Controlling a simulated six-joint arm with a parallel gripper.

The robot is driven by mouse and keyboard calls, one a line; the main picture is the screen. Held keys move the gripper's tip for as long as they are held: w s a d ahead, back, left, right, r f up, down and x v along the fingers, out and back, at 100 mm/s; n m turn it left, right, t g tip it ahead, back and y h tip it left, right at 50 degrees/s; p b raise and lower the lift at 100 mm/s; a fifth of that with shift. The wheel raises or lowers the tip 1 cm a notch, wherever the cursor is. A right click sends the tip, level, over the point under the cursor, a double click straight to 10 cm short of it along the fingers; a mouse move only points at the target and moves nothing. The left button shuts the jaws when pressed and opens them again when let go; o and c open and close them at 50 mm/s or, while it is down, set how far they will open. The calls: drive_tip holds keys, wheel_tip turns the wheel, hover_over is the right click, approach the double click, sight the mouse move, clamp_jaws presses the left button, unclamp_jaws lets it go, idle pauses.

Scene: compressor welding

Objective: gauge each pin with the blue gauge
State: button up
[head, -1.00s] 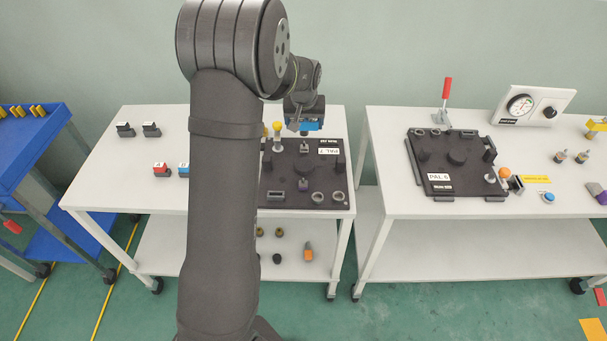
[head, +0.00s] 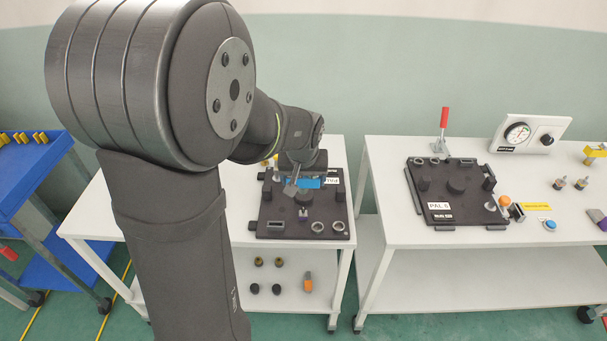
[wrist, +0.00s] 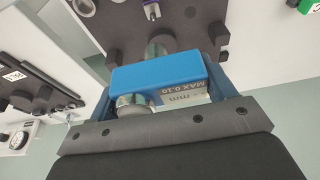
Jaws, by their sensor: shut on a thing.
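My gripper (wrist: 165,95) is shut on the blue gauge (wrist: 150,78), a blue block marked MAX 0.10 with a round metal part. In the head view the gauge (head: 312,183) is over the dark pallet (head: 272,232) on the left table, below my gripper (head: 297,180). A pin (wrist: 151,8) also shows at the top of the wrist view, apart from the gauge. My arm partly hides a yellow-topped piece (head: 265,162). Any contact under the gauge is hidden.
Rings and dark posts stand on the pallet around the pin. A second pallet (head: 470,215), a red-handled clamp (head: 444,130) and a dial box (head: 530,133) are on the right table (head: 400,225). A blue cart (head: 40,180) stands at left.

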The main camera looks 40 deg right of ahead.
hover_over(303, 214)
drive_tip(key=shift+s+a+x, duration=0.1)
drive_tip(key=shift+s+x, duration=0.05)
drive_tip(key=shift+x, duration=1.35)
drive_tip(key=shift+s+a+x, duration=0.1)
drive_tip(key=shift+x, duration=1.4)
drive_tip(key=shift+f, duration=0.25)
drive_tip(key=shift+f, duration=1.5)
drive_tip(key=o, duration=1.3)
drive_tip(key=shift+c, duration=0.2)
drive_tip(key=v, duration=1.7)
drive_tip(key=shift+r, duration=0.25)
drive_tip(key=shift+a+f, duration=0.1)
drive_tip(key=x, duration=1.7)
drive_tip(key=shift+f, duration=0.15)
